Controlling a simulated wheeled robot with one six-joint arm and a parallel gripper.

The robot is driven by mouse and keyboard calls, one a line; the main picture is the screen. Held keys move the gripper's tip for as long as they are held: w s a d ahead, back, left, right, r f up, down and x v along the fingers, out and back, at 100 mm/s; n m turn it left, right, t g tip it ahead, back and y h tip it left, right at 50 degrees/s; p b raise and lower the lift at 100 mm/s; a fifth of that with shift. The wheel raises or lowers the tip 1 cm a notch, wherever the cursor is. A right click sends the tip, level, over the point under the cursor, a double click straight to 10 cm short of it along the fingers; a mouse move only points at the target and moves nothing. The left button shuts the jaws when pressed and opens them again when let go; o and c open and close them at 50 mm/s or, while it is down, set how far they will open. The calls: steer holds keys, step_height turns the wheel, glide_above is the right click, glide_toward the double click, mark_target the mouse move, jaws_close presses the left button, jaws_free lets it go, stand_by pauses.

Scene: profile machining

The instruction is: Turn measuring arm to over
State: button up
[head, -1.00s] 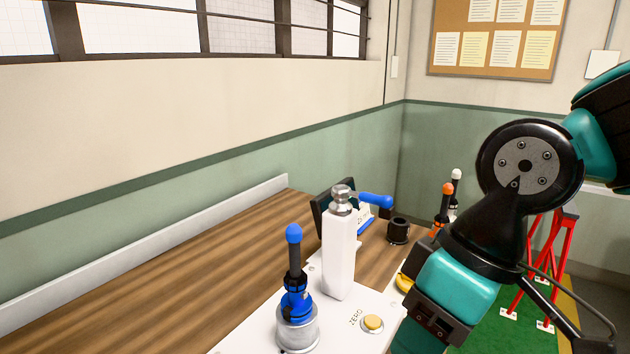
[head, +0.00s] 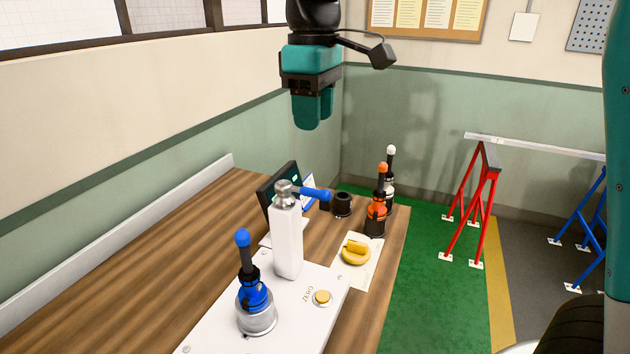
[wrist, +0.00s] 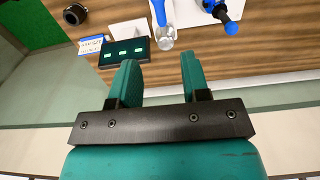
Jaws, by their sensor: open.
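The measuring arm (head: 315,194) is a short blue lever on a silver pivot at the top of a white post (head: 286,240). It points right from the post, roughly level. In the wrist view the silver pivot (wrist: 166,38) and blue lever (wrist: 159,12) show near the top edge. My gripper (head: 313,124) hangs above and behind the post, fingers pointing down, apart from the lever. In the wrist view its teal fingers (wrist: 160,78) are spread with nothing between them.
A white base plate (head: 210,325) carries a blue-topped tool in a metal cup (head: 246,290) and a yellow button (head: 323,298). A dark display (head: 278,186), black ring (head: 343,204), bananas (head: 356,252) and orange-topped tool (head: 377,205) stand nearby. The bench's left part is clear.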

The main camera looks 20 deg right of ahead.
mark_target(315, 190)
step_height(315, 190, down, 13)
steer(key=shift+p, duration=0.65)
jaws_close()
